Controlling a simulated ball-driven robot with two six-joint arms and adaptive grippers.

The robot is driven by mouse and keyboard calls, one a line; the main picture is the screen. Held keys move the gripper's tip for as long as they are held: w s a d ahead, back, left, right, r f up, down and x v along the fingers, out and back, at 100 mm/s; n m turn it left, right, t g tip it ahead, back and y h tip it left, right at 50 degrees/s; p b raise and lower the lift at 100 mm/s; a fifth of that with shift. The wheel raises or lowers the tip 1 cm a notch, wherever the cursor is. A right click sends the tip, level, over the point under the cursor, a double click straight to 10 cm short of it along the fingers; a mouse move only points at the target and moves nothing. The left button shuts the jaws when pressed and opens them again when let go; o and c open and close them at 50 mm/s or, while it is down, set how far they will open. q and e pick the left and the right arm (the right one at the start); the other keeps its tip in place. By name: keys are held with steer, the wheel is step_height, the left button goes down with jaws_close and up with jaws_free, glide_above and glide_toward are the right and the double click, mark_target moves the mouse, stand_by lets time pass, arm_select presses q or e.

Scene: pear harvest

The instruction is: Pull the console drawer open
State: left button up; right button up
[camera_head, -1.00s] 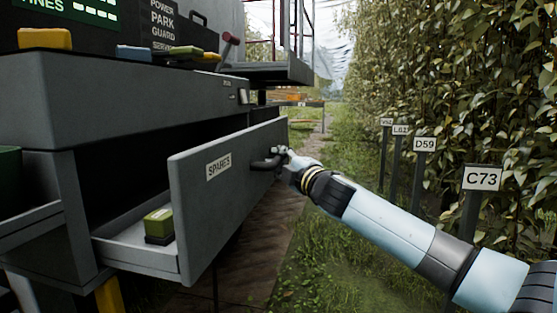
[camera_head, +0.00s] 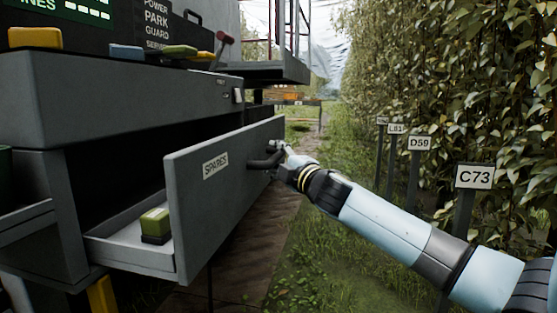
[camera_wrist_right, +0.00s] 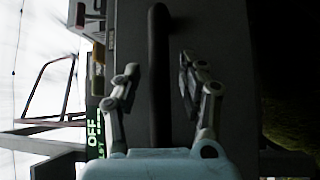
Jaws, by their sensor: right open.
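The console drawer (camera_head: 222,213), grey with a SPARES label, stands pulled out from the console (camera_head: 120,100), and its inside shows. A green and dark block (camera_head: 155,225) lies in it. The dark bar handle (camera_head: 262,164) is on the drawer's front, toward its far end. My right gripper (camera_head: 277,150) is at the handle. In the right wrist view the handle (camera_wrist_right: 159,75) runs between the two spread fingers (camera_wrist_right: 157,80), with a gap on each side. The right gripper is open. My left gripper is not in view.
Yellow, blue and green blocks (camera_head: 126,52) and a red-knobbed lever (camera_head: 225,42) are on the console top. Row signs such as C73 (camera_head: 474,176) stand before the leafy hedge (camera_head: 470,80) at right.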

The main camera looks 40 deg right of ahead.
steer(key=s+a+f, duration=0.1)
steer(key=s, duration=1)
steer(key=shift+s+f, duration=0.3)
steer(key=shift+s, duration=0.1)
